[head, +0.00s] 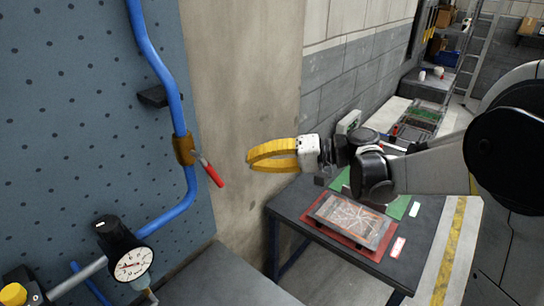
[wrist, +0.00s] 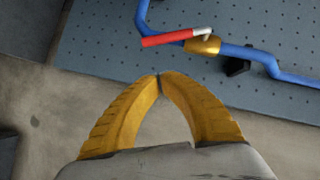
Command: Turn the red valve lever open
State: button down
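The red valve lever (head: 211,173) sticks out from a brass valve body (head: 184,149) on a blue pipe (head: 158,65) and slants down to the right in the head view. In the wrist view the red lever (wrist: 168,39) lies beyond my fingertips, left of the brass body (wrist: 203,45) and roughly in line with it. My gripper (head: 250,160) has yellow curved fingers whose tips meet. It is empty and stands to the right of the lever, with a gap between them. In the wrist view my gripper (wrist: 158,77) also shows its tips together.
The pipe runs along a blue-grey pegboard (head: 70,120), with a black bracket (head: 153,96) above the valve. A pressure gauge (head: 132,264) is at lower left. A table (head: 292,205) with a framed panel (head: 350,222) stands below my arm. Space between gripper and lever looks clear.

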aim_at(208, 170)
jog(key=s+a+f, duration=0.1)
jog(key=a+f, duration=0.1)
jog(key=a, duration=0.4)
jog(key=shift+s, duration=0.3)
jog(key=shift+d, duration=0.1)
